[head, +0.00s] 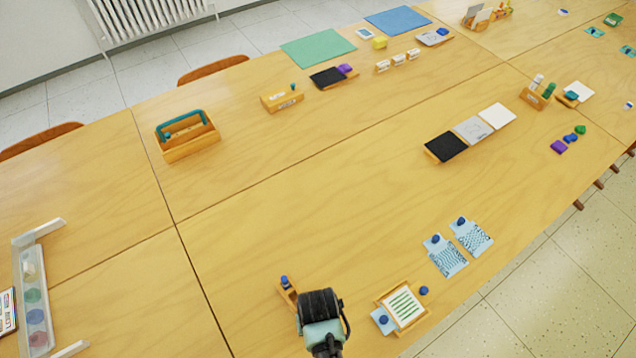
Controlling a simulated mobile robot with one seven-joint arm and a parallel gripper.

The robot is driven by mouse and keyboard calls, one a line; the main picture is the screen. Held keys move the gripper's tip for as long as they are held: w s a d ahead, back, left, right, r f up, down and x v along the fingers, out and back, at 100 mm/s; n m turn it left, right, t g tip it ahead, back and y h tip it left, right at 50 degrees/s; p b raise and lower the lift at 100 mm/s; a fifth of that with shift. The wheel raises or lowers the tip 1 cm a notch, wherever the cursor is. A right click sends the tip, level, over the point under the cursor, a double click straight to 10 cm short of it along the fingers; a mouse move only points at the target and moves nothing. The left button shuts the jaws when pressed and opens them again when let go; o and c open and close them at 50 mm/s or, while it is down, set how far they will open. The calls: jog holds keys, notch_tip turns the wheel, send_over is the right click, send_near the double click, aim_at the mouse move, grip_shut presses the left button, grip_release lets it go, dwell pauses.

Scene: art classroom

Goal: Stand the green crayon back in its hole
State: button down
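My gripper (321,312) is at the bottom middle in the head view, seen from above over the near table. Its fingers are hidden beneath its dark body, so I cannot see whether it is open or holds anything. A small wooden holder (291,297) with a dark blue piece (284,281) shows just left of it, partly covered by it. I cannot pick out the green crayon for certain. A wooden block (531,99) at the right holds a pale upright piece (537,81) and a dark green one (549,89); their kind is too small to tell.
A tray with a green-striped card (404,308) lies close right of my gripper, beside blue patterned cards (451,262). A wooden carrier (187,148) and a labelled block (282,102) stand farther back. A clear frame (39,240) stands at left. The table's middle is mostly clear.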

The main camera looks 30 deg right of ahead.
dwell(0.4)
jog(key=c, duration=0.7)
grip_release()
jog(key=shift+f, duration=0.1)
jog(key=shift+o, duration=1.1)
jog(key=shift+r+p, duration=3.05)
jog(key=shift+p, duration=0.2)
